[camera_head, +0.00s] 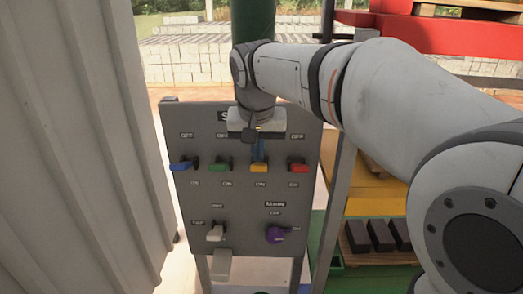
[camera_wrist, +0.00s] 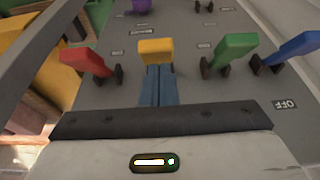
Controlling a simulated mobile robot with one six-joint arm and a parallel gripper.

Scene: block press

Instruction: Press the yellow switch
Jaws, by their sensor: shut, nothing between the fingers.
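The yellow switch (camera_head: 259,167) sits in a row of coloured switches on the upright grey panel (camera_head: 197,120). It also shows in the wrist view (camera_wrist: 155,50). My gripper (camera_head: 258,157) reaches down from above, its blue fingers shut together with nothing between them. In the wrist view the fingertips (camera_wrist: 158,70) are right at the lower edge of the yellow switch and overlap it in the picture. I cannot tell whether they touch it. The yellow switch's base is hidden behind the fingers there.
The red switch (camera_head: 300,168) and green switch (camera_head: 219,168) flank the yellow one, with the blue switch (camera_head: 183,166) farther left. Below are a white switch (camera_head: 215,232) and a purple knob (camera_head: 276,233). A corrugated wall (camera_head: 70,150) stands left; dark blocks (camera_head: 381,236) lie right.

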